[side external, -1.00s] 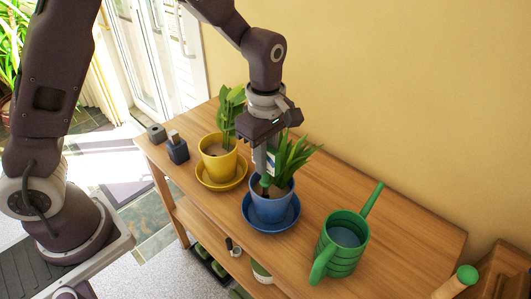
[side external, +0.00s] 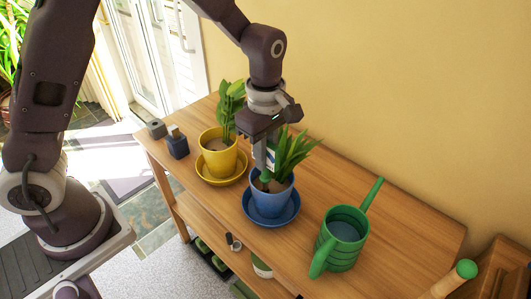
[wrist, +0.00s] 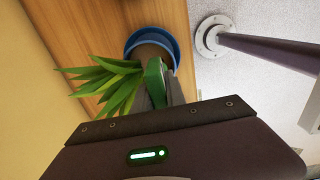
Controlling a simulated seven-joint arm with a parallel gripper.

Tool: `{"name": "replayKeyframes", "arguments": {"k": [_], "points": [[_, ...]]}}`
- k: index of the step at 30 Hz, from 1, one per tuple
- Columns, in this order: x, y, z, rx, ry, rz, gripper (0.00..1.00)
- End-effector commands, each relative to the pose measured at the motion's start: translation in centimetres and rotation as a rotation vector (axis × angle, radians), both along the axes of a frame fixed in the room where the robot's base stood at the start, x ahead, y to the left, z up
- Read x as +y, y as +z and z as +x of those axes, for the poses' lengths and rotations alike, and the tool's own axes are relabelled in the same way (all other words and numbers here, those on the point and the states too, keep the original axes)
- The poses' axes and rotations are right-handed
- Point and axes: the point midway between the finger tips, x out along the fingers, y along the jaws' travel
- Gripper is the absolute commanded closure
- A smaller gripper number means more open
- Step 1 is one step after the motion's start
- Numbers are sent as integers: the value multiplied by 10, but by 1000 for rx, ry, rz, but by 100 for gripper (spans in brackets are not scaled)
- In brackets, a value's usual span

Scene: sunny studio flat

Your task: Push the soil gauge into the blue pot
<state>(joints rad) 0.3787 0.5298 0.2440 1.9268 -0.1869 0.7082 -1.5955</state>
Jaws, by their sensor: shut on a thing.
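The blue pot (side external: 271,201) stands upright on its blue saucer (side external: 247,213) on the wooden bench, with a spiky green plant (side external: 291,155) in its soil. My gripper (side external: 265,168) is over the pot, pointing down beside the leaves, shut on the green soil gauge (side external: 265,177). The gauge's lower end is at the soil by the pot's left side; its depth cannot be told. In the wrist view the green gauge (wrist: 155,78) is between my fingers, over the soil inside the blue rim (wrist: 150,33).
A yellow pot (side external: 219,158) with a leafy plant stands close to the left. A green watering can (side external: 341,245) stands to the right, and small dark items (side external: 177,147) sit at the far left. The wall is behind the bench.

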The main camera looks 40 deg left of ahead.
Motion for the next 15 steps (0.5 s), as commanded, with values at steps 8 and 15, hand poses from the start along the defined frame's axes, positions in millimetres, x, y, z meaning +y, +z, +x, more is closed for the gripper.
{"name": "replayKeyframes", "arguments": {"k": [8,15], "points": [[0,0,0,-1,0,0,100],[0,-6,0,0,0,0,100]]}}
